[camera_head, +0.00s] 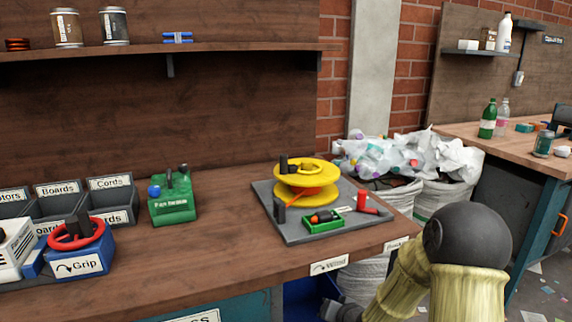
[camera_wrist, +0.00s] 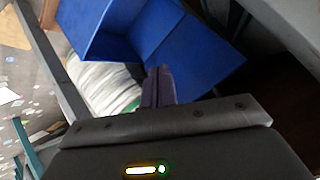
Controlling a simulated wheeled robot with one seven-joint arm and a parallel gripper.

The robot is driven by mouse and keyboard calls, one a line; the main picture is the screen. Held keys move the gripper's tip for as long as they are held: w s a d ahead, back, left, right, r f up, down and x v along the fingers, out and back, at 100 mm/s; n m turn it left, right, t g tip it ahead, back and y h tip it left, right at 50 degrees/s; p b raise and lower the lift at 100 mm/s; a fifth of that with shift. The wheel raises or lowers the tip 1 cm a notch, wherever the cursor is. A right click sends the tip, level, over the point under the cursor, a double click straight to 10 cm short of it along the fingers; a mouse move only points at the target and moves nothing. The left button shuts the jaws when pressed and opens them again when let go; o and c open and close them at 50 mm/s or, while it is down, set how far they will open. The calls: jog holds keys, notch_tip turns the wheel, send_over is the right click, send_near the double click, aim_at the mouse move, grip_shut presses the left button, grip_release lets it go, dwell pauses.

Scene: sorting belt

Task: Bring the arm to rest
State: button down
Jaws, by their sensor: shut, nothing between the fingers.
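My gripper (camera_wrist: 158,78) is in the wrist view, its two dark fingers together with nothing between them. It points towards blue bins (camera_wrist: 195,62) and a whitish sack, apart from the bench top. In the head view my arm, with a dark round joint and pale yellow links, fills the lower right corner. It reaches down and left, below the bench's front edge. A dark end part of it shows at the bottom, by a blue bin under the bench; the fingers cannot be made out there.
The wooden bench (camera_head: 225,240) carries a grey plate (camera_head: 312,232) with a yellow reel (camera_head: 300,187), a green box (camera_head: 172,205), grey label bins (camera_head: 112,200) and a blue "Grip" box (camera_head: 82,264). White sacks (camera_head: 440,190) stand right of it, near a second bench (camera_head: 520,150).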

jog(key=s+d+r+n+g+h+p, duration=0.15)
jog(key=s+r+g, duration=0.3)
jog(key=s, duration=0.65)
jog(key=s+d+r+n+g+h+p, duration=0.1)
jog(key=s+d+r+n+g+h, duration=0.3)
jog(key=s, duration=0.6)
notch_tip(320, 180, up, 38)
jog(key=a+m+t+y+p, duration=0.1)
jog(key=m+p, duration=0.1)
jog(key=p, duration=3.4)
jog(key=shift+a+f+p, duration=0.2)
jog(key=shift+f+p, duration=0.05)
jog(key=shift+p, duration=0.05)
jog(key=shift+f+m+t+y, duration=0.15)
jog(key=shift+m+t+y, duration=0.1)
